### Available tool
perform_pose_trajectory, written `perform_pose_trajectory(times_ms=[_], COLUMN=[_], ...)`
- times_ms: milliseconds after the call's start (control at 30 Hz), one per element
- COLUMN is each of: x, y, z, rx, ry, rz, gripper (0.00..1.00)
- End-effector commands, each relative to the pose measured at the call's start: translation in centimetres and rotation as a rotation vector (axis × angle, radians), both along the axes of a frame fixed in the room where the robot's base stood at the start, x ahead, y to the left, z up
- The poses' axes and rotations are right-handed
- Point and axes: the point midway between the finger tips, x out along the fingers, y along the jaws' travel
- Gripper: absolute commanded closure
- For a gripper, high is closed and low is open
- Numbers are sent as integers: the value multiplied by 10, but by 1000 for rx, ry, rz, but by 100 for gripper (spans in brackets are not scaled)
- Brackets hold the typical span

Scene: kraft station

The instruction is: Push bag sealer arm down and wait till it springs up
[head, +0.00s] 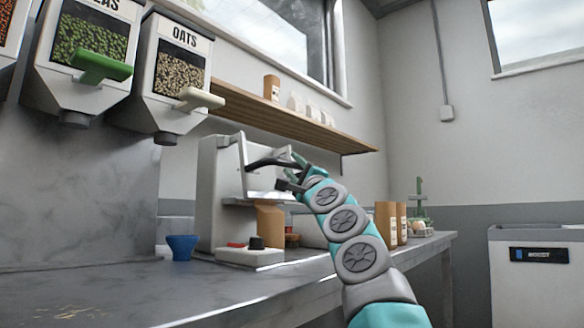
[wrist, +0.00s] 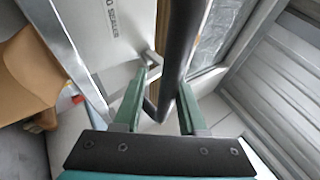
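The bag sealer (head: 212,195) is a pale grey machine on the counter at the middle of the head view. Its black arm (head: 262,163) is a curved bar reaching out to the right near the top of the machine. My gripper (head: 292,172) is at the outer end of this arm. In the wrist view the black sealer arm (wrist: 181,45) runs between the two green fingers of my gripper (wrist: 167,78). The fingers are apart with gaps beside the bar, so they look open around it. I cannot tell whether either finger touches it.
A brown kraft bag (head: 270,222) stands under the sealer's front, beside a white base with a black knob (head: 256,243). A blue cup (head: 182,247) is to the left. Dispensers (head: 178,80) and a wooden shelf (head: 290,122) are above.

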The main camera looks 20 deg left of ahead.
Motion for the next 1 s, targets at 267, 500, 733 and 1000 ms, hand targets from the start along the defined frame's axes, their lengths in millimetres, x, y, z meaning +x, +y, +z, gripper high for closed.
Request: perform_pose_trajectory(times_ms=[267, 500, 733, 1000], x=[-1, -8, -14, -18], y=[3, 0, -4, -2], z=[-1, 0, -6, -27], rx=[-2, 3, 4, 2], ry=[0, -5, -11, 3], rz=[4, 4, -1, 11], gripper=[48, 48, 48, 48])
